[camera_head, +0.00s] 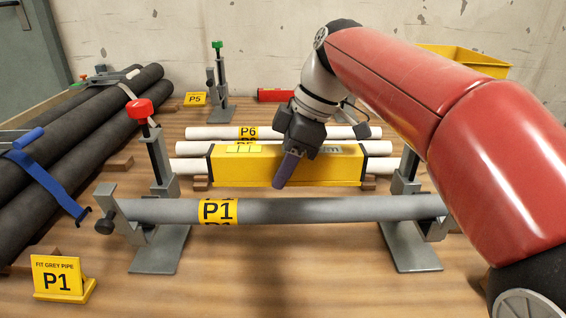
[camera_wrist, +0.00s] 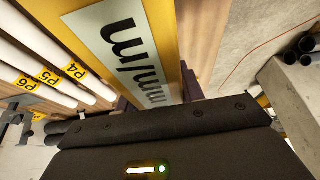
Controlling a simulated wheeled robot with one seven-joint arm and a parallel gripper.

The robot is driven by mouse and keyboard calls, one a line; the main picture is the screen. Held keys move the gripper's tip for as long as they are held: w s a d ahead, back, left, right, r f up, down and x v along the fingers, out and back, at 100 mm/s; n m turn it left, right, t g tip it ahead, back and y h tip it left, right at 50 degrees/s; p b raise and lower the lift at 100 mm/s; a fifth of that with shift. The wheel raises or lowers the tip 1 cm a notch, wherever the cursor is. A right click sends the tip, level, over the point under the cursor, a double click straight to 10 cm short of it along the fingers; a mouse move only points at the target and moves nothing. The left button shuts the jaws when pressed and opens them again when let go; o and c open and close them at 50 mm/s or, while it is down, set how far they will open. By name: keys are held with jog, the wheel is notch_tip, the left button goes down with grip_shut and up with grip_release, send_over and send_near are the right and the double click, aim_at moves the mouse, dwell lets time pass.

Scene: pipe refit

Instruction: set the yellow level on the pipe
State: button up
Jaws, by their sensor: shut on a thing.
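The yellow level (camera_head: 235,170) is a long yellow bar with dark ends, held roughly level behind the grey pipe in the head view. My gripper (camera_head: 290,166) is shut on the level near its middle. The level's yellow side with a marked label (camera_wrist: 135,50) fills much of the upper wrist view. The grey pipe (camera_head: 300,210), tagged P1, lies across two grey stands in front of the level. From the head view the level appears apart from the pipe; its exact height is unclear.
White pipes (camera_head: 212,132) lie behind the level. Dark pipes (camera_head: 95,120) with a blue strap are stacked at left. A P1 sign (camera_head: 62,280) stands front left. A stand with a red knob (camera_head: 140,108) rises beside the pipe's left end. A yellow bin (camera_head: 465,60) is at back right.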

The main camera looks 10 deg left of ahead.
aim_at(278, 201)
jog(key=shift+f+b, duration=1.7)
jog(key=shift+f, duration=0.8)
jog(key=shift+f, duration=0.3)
jog(key=o, duration=1.3)
jog(key=shift+o, duration=0.2)
jog(key=shift+r, duration=0.1)
jog(key=p+v, duration=0.2)
jog(key=v, duration=0.5)
jog(key=shift+d+r, duration=0.2)
jog(key=shift+r, duration=0.05)
